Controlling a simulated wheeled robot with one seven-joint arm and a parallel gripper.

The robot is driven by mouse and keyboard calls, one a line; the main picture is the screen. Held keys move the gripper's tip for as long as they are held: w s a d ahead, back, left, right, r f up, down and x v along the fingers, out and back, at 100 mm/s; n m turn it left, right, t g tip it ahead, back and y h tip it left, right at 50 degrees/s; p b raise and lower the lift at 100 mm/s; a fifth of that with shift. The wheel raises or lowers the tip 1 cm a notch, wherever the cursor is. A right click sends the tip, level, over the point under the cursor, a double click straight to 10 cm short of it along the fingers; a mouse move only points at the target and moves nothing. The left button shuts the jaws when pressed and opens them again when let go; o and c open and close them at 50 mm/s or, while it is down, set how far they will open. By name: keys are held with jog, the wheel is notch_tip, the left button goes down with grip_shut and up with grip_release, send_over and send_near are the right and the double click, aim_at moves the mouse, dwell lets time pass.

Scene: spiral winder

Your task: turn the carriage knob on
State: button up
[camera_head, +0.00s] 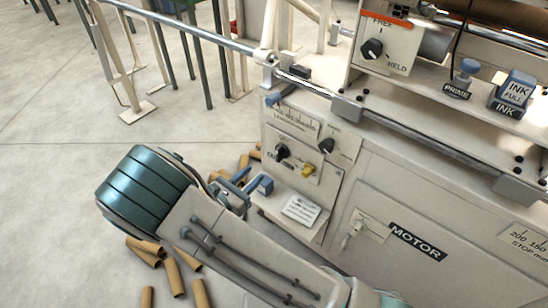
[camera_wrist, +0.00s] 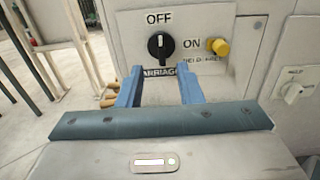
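The carriage knob (camera_wrist: 158,46) is a black rotary knob on a pale panel, with OFF above it, ON to its right and a partly covered CARRIAGE label (camera_wrist: 160,72) below. Its white mark points up toward OFF. In the head view the carriage knob (camera_head: 282,152) sits on the machine's left end panel. My gripper (camera_wrist: 161,78) is open and empty, its two blue fingers spread below and either side of the knob in the wrist view. In the head view my gripper (camera_head: 252,181) is in front of and below the knob, apart from it.
A yellow button (camera_wrist: 219,46) is right of the knob. Another black knob (camera_head: 327,146) is up and right of it. A FREE/HELD knob (camera_head: 372,48) and a metal rail (camera_head: 410,140) are higher. Cardboard tubes (camera_head: 172,276) lie on the floor. The floor at left is open.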

aim_at(277, 153)
jog(key=b+x, duration=0.1)
jog(key=x, duration=0.9)
jog(key=shift+w+d, duration=0.15)
jog(key=shift+d, duration=0.1)
grip_shut()
